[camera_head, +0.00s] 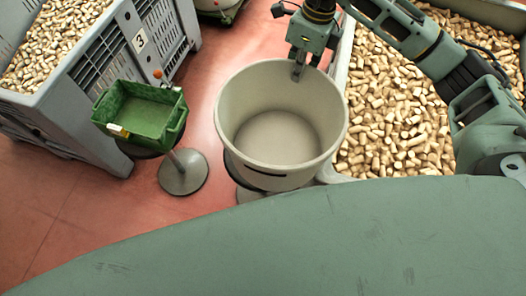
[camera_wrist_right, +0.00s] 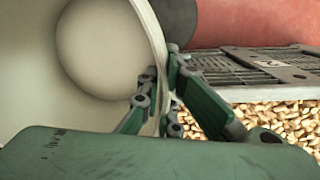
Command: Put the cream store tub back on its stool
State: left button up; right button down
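The cream store tub (camera_head: 226,108) is a large round open tub, empty inside, in the middle of the head view. It stands over a stool with a dark seat (camera_head: 235,172), mostly hidden beneath it; I cannot tell whether they touch. My right gripper (camera_head: 298,72) is at the tub's far rim. In the right wrist view the gripper (camera_wrist_right: 161,80) has one finger inside and one outside the tub wall (camera_wrist_right: 152,35), closed on it. My left gripper is not in view.
A green crate (camera_head: 178,128) sits on another stool (camera_head: 184,172) to the left. A grey bin marked 3 (camera_head: 95,65) holds cork stoppers at the upper left. A large container of corks (camera_head: 400,120) is close on the tub's right. Red floor (camera_head: 60,215) is clear at lower left.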

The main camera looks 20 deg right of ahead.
jog(key=w+d+f+m+b, duration=0.1)
jog(key=f+m, duration=0.3)
jog(key=f, duration=0.7)
jog(key=w+d+f+m+t+b, duration=0.1)
jog(key=d+f+m+b, duration=0.2)
jog(key=f, duration=0.9)
jog(key=shift+w+d+m+h, duration=0.15)
jog(key=shift+d+m+h, duration=0.15)
jog(key=shift+m, duration=0.9)
jog(key=shift+f+b, duration=0.25)
jog(key=shift+b, duration=0.1)
jog(key=c, duration=2.4)
grip_release()
jog(key=o, duration=0.4)
